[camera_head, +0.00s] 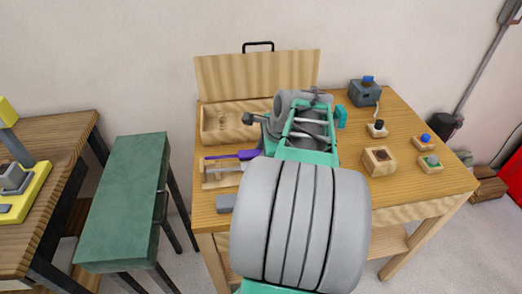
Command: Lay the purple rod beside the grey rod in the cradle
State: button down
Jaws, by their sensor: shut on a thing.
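The purple rod (228,156) lies roughly level across the picture, over the back part of the wooden cradle (207,184). Its right end is thicker and runs up to the edge of my arm. Whether it touches the cradle or hangs above it I cannot tell. The grey rod (223,171) lies in the cradle, just in front of the purple rod in the picture. My gripper is hidden behind my own arm, which covers the middle of the table, so its fingers and its hold do not show.
An open wooden box (217,138) with a raised lid (258,74) stands behind the cradle. A grey block (225,203) lies in front of it. At right are a wooden block (380,162), small button blocks (428,162) and a dark box (364,93). A green bench (124,200) stands left.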

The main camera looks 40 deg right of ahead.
jog(key=shift+s+a+f, duration=0.3)
jog(key=shift+f, duration=0.25)
jog(key=shift+w+r+p, duration=0.1)
jog(key=shift+r+p, duration=0.45)
jog(key=shift+p, duration=0.25)
